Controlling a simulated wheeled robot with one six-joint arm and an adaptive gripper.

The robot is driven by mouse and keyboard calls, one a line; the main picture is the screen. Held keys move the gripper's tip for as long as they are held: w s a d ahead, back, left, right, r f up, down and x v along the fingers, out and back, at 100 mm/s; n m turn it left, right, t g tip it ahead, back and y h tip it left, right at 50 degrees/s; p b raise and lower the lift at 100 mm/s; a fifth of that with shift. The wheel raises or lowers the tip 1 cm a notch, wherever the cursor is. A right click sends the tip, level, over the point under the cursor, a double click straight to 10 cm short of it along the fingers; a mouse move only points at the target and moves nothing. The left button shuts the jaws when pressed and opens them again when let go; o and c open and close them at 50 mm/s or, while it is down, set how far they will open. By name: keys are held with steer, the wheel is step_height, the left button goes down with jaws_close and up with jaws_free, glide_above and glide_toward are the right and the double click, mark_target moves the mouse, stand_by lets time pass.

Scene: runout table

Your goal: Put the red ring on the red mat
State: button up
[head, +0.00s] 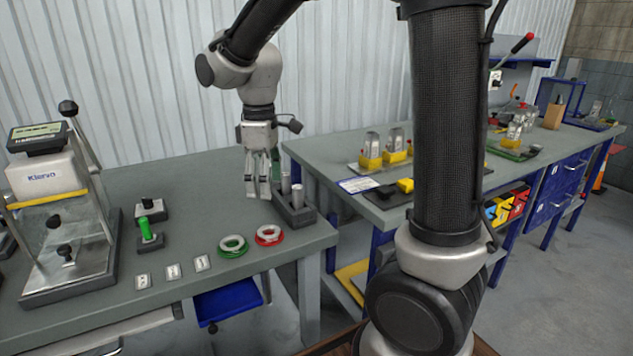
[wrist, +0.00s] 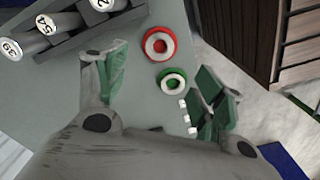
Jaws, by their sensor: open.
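A round red piece (head: 269,235) lies near the table's front edge, right of a similar green piece (head: 233,246). Each shows a pale ring inside a coloured border; I cannot tell whether this is a ring lying on a mat. In the wrist view the red piece (wrist: 160,31) is at the top middle, with the green piece (wrist: 173,82) below it. My gripper (head: 262,193) is open and empty, pointing down above the table, behind the red piece and beside a dark block. Its green-padded fingers (wrist: 160,92) are spread wide in the wrist view.
The dark block (head: 296,216) holds metal cylinders (head: 297,195) close to my gripper's right. Three small white tags (head: 172,271) lie along the front edge. A green-handled tool (head: 150,236) and a glass-fronted instrument (head: 60,225) stand left. The table ends just right of the block.

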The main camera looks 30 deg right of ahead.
steer(key=s+d+r+m+t, duration=0.2)
steer(key=s+d+r+m, duration=0.1)
steer(key=s+d+m, duration=0.2)
steer(key=s+d+r+m+t, duration=0.2)
steer(key=s+d+m, duration=0.3)
steer(key=s+d, duration=0.4)
steer(key=s+r, duration=0.1)
steer(key=s, duration=0.4)
steer(key=shift+d+r+m, duration=0.15)
steer(key=shift+d+m, duration=0.25)
